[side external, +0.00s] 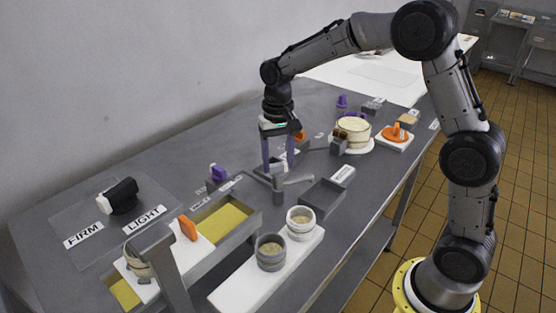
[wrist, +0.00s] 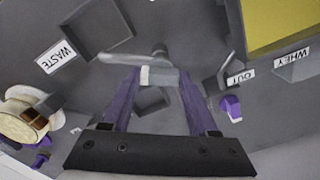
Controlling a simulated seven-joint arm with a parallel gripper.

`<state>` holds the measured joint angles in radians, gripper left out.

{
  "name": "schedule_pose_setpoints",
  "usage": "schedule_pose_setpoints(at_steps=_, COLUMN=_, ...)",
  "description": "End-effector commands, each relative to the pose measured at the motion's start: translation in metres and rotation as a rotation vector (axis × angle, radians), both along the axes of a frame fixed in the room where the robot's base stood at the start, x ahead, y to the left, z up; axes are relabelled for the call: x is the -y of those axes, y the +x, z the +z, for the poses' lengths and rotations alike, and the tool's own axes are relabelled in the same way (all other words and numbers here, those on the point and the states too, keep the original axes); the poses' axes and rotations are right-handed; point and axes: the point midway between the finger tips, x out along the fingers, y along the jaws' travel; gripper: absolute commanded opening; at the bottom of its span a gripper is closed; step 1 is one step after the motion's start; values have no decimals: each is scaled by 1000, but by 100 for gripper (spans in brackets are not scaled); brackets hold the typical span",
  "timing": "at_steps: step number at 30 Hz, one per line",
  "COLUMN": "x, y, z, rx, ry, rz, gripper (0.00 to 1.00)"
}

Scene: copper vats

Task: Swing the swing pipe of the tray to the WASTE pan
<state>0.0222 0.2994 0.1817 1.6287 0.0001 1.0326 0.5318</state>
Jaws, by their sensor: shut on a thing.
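The swing pipe (side external: 297,181) is a grey tube on a short upright post beside the tray. In the wrist view the pipe (wrist: 125,59) points left, its free end close to the near edge of the WASTE pan (wrist: 96,28). I cannot tell whether that end is over the pan. The WASTE pan (side external: 321,199) is a dark grey square pan beside its WASTE label (wrist: 55,57). My gripper (side external: 278,168) has purple fingers pointing down. In the wrist view my gripper (wrist: 158,76) is shut on the pipe's pale-banded handle. The fingers partly hide the handle in the side view.
The grey tray (side external: 252,222) with a yellow floor stands at the front left. Two cups, one white (side external: 300,222) and one grey (side external: 270,253), stand on a white board in front. A cream round pot (side external: 353,130) and an orange-handled tool (side external: 397,132) lie to the right.

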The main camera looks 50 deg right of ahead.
Motion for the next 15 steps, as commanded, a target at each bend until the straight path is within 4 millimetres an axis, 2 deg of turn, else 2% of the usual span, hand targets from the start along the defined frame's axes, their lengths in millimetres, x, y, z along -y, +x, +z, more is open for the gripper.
schedule_pose_setpoints(at_steps=6, x=0, y=1, z=1, rx=4, ry=-1, rz=-162, gripper=0)
schedule_pose_setpoints(at_steps=15, x=0, y=1, z=2, rx=6, ry=0, rz=-297, gripper=0)
